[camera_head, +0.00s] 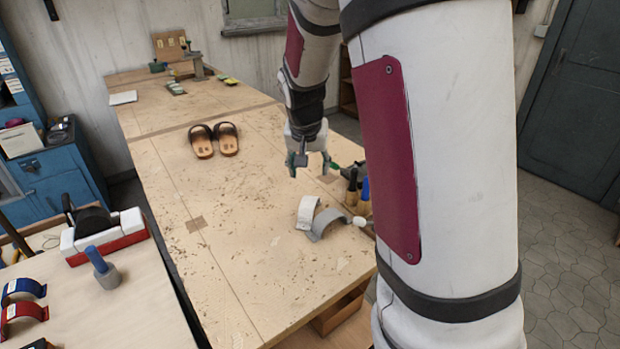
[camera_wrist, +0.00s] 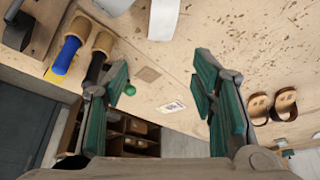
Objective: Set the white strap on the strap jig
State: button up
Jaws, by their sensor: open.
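A white curved strap (camera_head: 307,212) stands on the long wooden table, at the left of a grey arched piece (camera_head: 328,222). The two are very close; whether they touch is not clear. A white strip, apparently that strap, shows at the top edge of the wrist view (camera_wrist: 163,18), partly cut off. My gripper (camera_head: 308,163) is open and empty above the table, beyond the white strap. Its green-padded fingers are wide apart in the wrist view (camera_wrist: 160,82). I cannot tell for certain which thing is the strap jig; the grey arched piece may be it.
Brown sandals (camera_head: 214,140) lie farther back. Handled tools (camera_head: 363,195) stand at the table's right edge, partly behind my arm. A side bench at left holds a red-and-white block (camera_head: 104,235), a blue-handled tool (camera_head: 101,268) and blue and red straps (camera_head: 22,314). The table's middle is clear.

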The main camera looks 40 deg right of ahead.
jog(key=s+a+r+n+t+y, duration=0.15)
jog(key=s+a+r+n, duration=0.25)
jog(key=s+a+r, duration=0.65)
jog(key=s+a+r+n+y, duration=0.1)
jog(key=s+a+r+n, duration=0.2)
jog(key=s+a, duration=0.4)
jog(key=s+n+t, duration=0.1)
jog(key=s, duration=0.5)
jog(key=shift+s+a+n, duration=0.15)
jog(key=shift+s+n, duration=0.15)
jog(key=shift+o, duration=0.6)
jog(key=shift+y, duration=0.25)
